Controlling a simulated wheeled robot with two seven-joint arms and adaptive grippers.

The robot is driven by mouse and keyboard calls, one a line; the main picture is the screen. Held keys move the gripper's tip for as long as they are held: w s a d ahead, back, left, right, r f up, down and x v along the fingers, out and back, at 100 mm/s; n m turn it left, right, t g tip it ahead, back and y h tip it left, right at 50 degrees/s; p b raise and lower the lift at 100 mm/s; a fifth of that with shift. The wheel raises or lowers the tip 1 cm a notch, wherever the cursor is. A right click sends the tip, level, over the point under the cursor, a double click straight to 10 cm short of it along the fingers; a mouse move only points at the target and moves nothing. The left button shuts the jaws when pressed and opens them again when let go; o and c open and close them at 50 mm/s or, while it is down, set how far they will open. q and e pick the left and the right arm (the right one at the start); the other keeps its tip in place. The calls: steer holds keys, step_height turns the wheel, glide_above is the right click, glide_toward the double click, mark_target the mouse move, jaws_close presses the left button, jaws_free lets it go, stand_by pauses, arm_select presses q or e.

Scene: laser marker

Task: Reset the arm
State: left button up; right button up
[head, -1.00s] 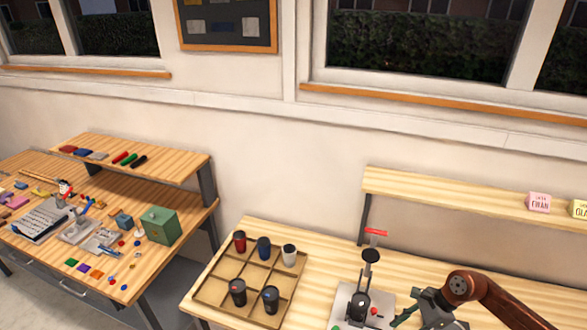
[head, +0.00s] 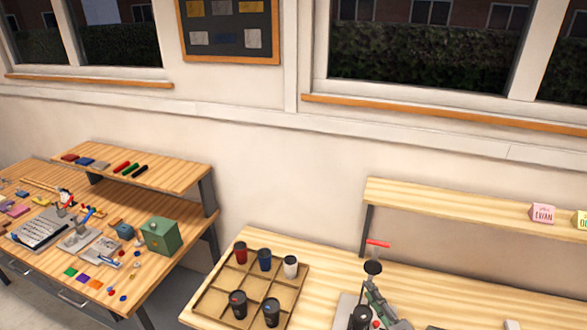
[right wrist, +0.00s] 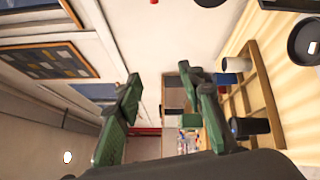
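The laser marker (head: 373,267), with a black round head and a red bar on top, stands on the right table at the bottom of the head view. Its pale base (head: 345,312) is partly cut off by the frame edge. My right gripper (head: 376,297) shows as a grey-green finger close beside the marker's column. I cannot tell whether they touch. In the right wrist view my right gripper (right wrist: 168,95) has its two green fingers wide apart with nothing between them. My left gripper is not in view.
A wooden divided tray (head: 215,288) holds a red cup (head: 240,252), a blue cup (head: 265,260), a white cup (head: 290,267) and two black cups (head: 270,312). A raised shelf (head: 450,208) carries name blocks (head: 542,213). A cluttered table (head: 150,285) stands left.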

steer(key=s+d+f+m+g+h, duration=0.6)
steer(key=s+d+f+m+h, duration=0.3)
steer(key=s+d+f+m, duration=0.55)
steer(key=s+a+f+m+g+y, duration=0.1)
steer(key=s+f+m+g, duration=0.4)
steer(key=s, duration=0.4)
steer(key=s+a+f+m+g+y, duration=0.1)
steer(key=s+a+f+m+g, duration=0.15)
steer(key=s+f+m, duration=0.55)
step_height(320, 180, down, 28)
steer(key=s+n+g+b, duration=0.1)
steer(key=s+n+b, duration=0.1)
steer(key=n, duration=0.2)
steer(key=s+f+g+b, duration=0.1)
steer(key=s+f, duration=1.9)
steer(key=f, duration=0.1)
steer(key=shift+s+a+g+y, duration=0.15)
steer(key=shift+s+g+y, duration=0.1)
steer(key=shift+g+y, duration=0.1)
